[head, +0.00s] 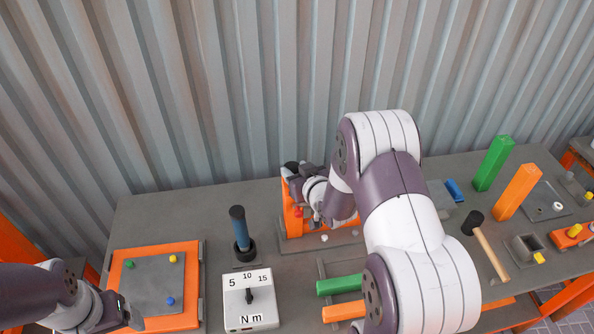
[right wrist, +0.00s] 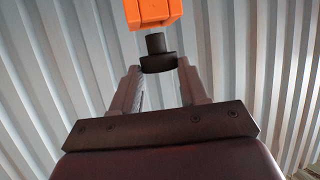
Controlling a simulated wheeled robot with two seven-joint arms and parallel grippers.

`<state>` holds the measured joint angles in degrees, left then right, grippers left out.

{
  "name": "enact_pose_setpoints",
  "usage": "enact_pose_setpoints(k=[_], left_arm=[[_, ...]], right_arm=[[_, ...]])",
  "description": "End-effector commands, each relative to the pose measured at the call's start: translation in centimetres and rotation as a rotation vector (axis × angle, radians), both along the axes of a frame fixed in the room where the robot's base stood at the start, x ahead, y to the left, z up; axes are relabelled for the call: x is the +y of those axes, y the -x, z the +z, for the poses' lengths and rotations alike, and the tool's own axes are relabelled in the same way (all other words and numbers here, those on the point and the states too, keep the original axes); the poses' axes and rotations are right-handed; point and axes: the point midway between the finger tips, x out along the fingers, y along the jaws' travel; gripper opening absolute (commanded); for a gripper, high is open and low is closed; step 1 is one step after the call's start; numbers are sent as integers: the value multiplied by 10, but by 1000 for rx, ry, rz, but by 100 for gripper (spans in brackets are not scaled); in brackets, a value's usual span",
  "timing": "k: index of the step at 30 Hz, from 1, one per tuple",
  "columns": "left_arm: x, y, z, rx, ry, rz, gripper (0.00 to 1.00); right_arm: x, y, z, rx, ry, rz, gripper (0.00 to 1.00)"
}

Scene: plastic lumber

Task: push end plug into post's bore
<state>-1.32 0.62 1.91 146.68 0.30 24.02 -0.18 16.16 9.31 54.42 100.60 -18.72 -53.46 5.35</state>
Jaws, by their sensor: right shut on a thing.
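In the right wrist view my right gripper (right wrist: 159,72) is shut on a black end plug (right wrist: 157,62). The plug's narrower stub (right wrist: 155,43) points away from the gripper toward an orange block-like end (right wrist: 150,12), which looks like the post. Stub and orange end look very close; I cannot tell whether they touch. The bore is not visible. In the head view my right gripper (head: 296,171) is at the top of an orange fixture (head: 293,217), and my arm hides part of it. My left gripper (head: 122,312) is at the lower left, above the orange-edged board; its jaws are unclear.
A torque gauge (head: 250,300) and a blue-handled tool (head: 240,230) stand left of the fixture. Green (head: 494,163) and orange (head: 517,192) posts stand at the right, near a mallet (head: 485,240). A corrugated wall (head: 250,90) rises behind the table.

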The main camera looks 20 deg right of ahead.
Motion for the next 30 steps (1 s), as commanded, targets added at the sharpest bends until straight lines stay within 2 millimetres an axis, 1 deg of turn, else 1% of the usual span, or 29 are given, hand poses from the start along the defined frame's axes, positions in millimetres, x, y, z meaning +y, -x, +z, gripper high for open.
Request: enact_pose_setpoints(k=[30], left_arm=[[0,0,-4,0,0,0,79]], right_arm=[[0,0,0,-1,0,0,5]])
